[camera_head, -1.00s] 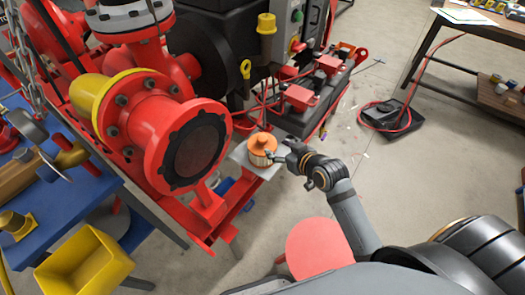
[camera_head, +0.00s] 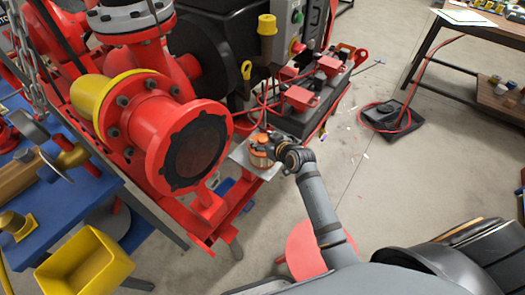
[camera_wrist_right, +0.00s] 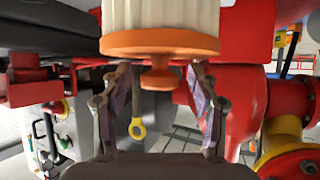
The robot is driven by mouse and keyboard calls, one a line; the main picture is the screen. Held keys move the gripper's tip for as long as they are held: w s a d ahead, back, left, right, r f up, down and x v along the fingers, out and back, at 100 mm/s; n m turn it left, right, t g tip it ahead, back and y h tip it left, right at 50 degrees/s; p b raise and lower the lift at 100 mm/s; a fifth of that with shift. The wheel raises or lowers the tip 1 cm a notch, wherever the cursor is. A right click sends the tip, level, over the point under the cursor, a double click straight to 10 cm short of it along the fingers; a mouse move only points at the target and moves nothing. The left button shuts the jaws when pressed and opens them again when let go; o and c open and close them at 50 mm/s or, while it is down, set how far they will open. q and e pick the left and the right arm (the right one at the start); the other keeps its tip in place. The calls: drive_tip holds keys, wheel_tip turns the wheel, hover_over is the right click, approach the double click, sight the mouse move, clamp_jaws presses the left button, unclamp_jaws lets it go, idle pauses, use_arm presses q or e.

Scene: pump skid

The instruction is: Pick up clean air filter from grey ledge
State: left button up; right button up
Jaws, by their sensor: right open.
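The clean air filter (camera_head: 259,157) stands upright on the small grey ledge (camera_head: 237,153) beside the red skid frame. It has a pale pleated body and an orange cap, and my gripper partly covers it. In the right wrist view, which looks upside down, the filter's pleats (camera_wrist_right: 160,16) are at the top, with the orange cap and its knob (camera_wrist_right: 160,79) below. My right gripper (camera_head: 274,148) is at the filter's top right. In the wrist view its open fingers (camera_wrist_right: 160,92) flank the knob, with gaps on both sides. My left gripper is out of view.
A large red flanged pipe (camera_head: 185,140) stands close to the left of the ledge. Red blocks and hoses (camera_head: 300,97) lie behind it. A yellow bin (camera_head: 85,265) and blue table (camera_head: 70,212) are at the lower left.

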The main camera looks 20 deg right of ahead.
drive_tip(key=shift+c, duration=0.5)
clamp_jaws()
